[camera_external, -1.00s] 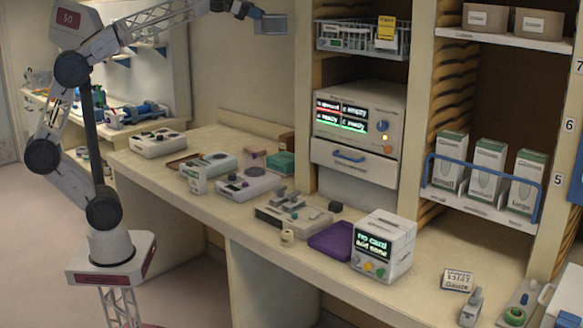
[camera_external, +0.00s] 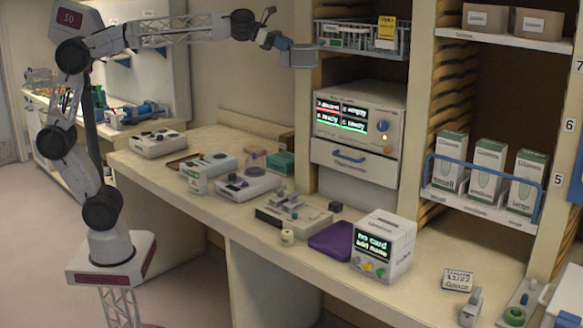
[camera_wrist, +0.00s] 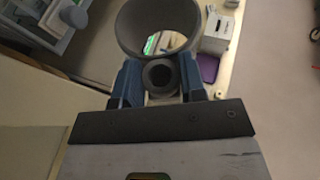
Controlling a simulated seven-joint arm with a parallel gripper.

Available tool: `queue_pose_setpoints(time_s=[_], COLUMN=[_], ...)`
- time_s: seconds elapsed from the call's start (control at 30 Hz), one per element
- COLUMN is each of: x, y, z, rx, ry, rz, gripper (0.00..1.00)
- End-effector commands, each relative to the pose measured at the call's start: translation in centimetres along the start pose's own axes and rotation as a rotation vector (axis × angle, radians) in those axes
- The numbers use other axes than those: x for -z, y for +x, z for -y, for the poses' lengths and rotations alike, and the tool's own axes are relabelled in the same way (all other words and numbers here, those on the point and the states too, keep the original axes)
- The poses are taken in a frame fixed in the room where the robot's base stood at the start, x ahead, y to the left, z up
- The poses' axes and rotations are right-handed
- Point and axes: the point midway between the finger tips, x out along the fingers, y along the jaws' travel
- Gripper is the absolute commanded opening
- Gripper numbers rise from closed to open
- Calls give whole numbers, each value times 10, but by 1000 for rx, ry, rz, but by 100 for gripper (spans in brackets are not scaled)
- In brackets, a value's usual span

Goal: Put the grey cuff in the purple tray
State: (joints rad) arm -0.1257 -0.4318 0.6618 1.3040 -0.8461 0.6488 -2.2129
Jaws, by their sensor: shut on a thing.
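My gripper (camera_external: 284,46) is raised high above the counter, in front of the shelves at upper centre. It is shut on the grey cuff (camera_external: 302,57), which juts out to the right of the fingers. In the wrist view the cuff (camera_wrist: 160,76) shows as a dark grey round piece with a wide ring between my two blue fingers. The purple tray (camera_external: 331,241) lies flat on the counter, well below the cuff, and looks empty. It shows partly in the wrist view (camera_wrist: 208,67), to the right of the cuff.
A white box device with a lit screen (camera_external: 384,247) stands right of the tray. A grey device (camera_external: 292,215) and a small dark block (camera_external: 335,206) are left of and behind it. A wire basket (camera_external: 362,38) on the shelf is close to the cuff.

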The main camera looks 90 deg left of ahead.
Motion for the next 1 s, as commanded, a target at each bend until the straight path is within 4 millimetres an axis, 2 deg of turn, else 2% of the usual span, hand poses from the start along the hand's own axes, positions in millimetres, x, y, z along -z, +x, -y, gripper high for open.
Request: queue_pose_setpoints(time_s=[0.1,0.4,0.77,1.0], x=[16,58,110,152], y=[28,92,155,193], z=[13,44,78,95], rx=[1,-9,-37,-72], ry=[-1,-6,-16,-28], rz=[-2,1,3,0], gripper=[0,0,0,0])
